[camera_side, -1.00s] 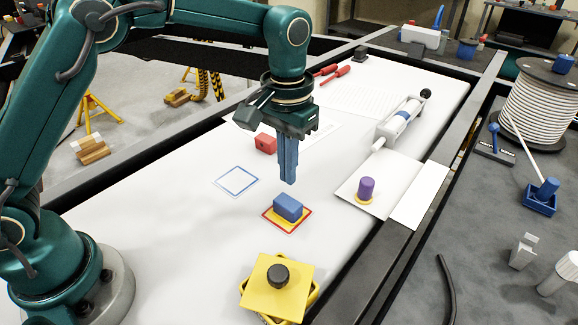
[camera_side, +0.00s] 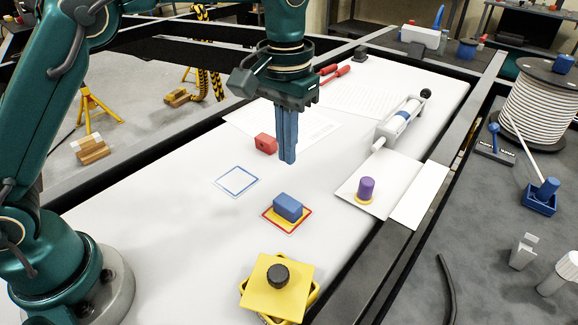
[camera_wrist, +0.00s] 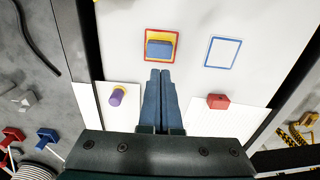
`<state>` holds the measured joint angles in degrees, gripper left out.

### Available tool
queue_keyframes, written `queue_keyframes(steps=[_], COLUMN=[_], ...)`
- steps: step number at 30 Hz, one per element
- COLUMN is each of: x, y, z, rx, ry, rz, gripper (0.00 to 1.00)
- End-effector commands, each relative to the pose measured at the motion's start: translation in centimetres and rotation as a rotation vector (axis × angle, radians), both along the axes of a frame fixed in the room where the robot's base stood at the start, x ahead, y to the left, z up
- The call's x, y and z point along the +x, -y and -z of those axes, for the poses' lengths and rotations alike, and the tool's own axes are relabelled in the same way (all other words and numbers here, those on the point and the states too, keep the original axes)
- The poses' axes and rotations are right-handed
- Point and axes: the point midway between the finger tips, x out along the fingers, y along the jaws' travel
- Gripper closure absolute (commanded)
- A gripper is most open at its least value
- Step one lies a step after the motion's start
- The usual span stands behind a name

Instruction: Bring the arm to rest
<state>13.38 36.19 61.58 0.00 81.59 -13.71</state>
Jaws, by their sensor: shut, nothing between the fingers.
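My gripper (camera_side: 288,160) points down above the white table (camera_side: 190,235), its blue fingers shut and empty. It hangs clear of the objects, behind the blue block in the side view. The wrist view shows the closed fingers (camera_wrist: 161,75) apart from everything around them. The blue block (camera_side: 288,206) lies on a yellow piece inside the red-outlined square (camera_side: 290,231); the block also shows in the wrist view (camera_wrist: 159,48). The blue-outlined square (camera_side: 237,181) is empty.
A red block (camera_side: 265,143) stands left of my fingers. A purple cylinder (camera_side: 366,187) stands on a white sheet at right. A yellow box with a black knob (camera_side: 277,275) is in front. A syringe-like tool (camera_side: 402,122) and red-handled tools (camera_side: 335,75) lie farther back.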

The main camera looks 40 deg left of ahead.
Motion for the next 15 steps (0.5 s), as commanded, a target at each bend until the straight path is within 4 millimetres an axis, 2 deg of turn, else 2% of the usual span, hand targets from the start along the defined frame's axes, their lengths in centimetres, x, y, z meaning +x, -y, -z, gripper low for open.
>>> queue_keyframes(steps=[2, 5, 9, 15], x=[0.2, -0.5, -2.6, -6.4], y=[-0.4, -1.3, -2.9, -5.0], z=[-1.6, -4.1, -7.2, -9.6], rx=[-0.01, -0.02, -0.033, -0.04], ry=[0.044, 0.092, 0.167, 0.269], rz=[-0.012, -0.034, -0.063, -0.081], gripper=[1.0, 1.0, 1.0, 1.0])
